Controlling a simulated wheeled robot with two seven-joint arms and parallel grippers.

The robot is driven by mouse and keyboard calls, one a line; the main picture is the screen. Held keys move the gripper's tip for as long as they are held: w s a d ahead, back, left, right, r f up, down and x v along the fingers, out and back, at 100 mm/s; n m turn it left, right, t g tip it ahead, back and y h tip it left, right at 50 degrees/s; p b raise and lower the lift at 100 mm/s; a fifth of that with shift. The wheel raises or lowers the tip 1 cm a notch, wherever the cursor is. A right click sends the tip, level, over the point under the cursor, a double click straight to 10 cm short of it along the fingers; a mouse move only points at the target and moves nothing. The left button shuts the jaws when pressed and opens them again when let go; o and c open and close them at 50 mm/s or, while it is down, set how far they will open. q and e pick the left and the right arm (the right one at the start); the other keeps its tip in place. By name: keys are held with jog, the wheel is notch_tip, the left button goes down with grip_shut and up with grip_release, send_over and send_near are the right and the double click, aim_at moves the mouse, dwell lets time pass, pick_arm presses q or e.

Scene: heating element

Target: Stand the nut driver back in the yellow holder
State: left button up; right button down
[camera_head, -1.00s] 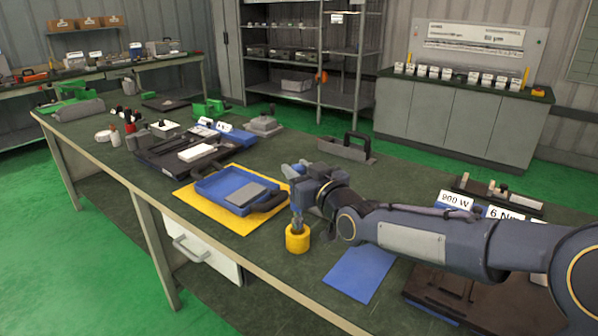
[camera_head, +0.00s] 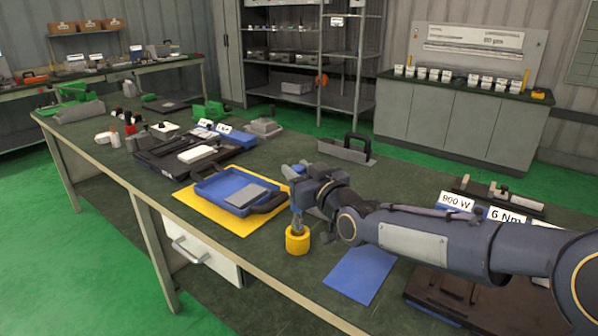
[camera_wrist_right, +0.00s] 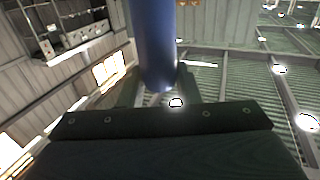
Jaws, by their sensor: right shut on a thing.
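The yellow holder (camera_head: 297,242) stands on the dark green bench top near the front edge. My right gripper (camera_head: 299,201) is directly above it, shut on the nut driver. In the right wrist view the driver's blue handle (camera_wrist_right: 153,45) runs between the fingers. In the head view a short grey part of the driver (camera_head: 297,222) shows below the fingers and reaches the holder's top. How deep its tip sits in the holder is hidden. My left gripper is not in view.
A blue tray (camera_head: 207,197) on a yellow mat (camera_head: 242,228) lies just left of the holder. A flat blue sheet (camera_head: 360,273) lies to its right. A dark brown board (camera_head: 425,288) is at the lower right. The bench's front edge (camera_head: 262,281) is close to the holder.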

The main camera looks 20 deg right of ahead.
aim_at(299, 212)
jog(key=shift+r+b, duration=0.1)
jog(key=shift+b, duration=0.25)
dwell(0.3)
jog(key=shift+f+b, duration=3.15)
jog(key=shift+b, duration=0.3)
jog(key=c, duration=1.1)
grip_release()
jog(key=shift+r, duration=0.1)
jog(key=shift+o, duration=0.5)
jog(key=shift+s, duration=0.1)
jog(key=v, duration=0.7)
jog(key=shift+s, duration=0.3)
jog(key=shift+d, duration=0.1)
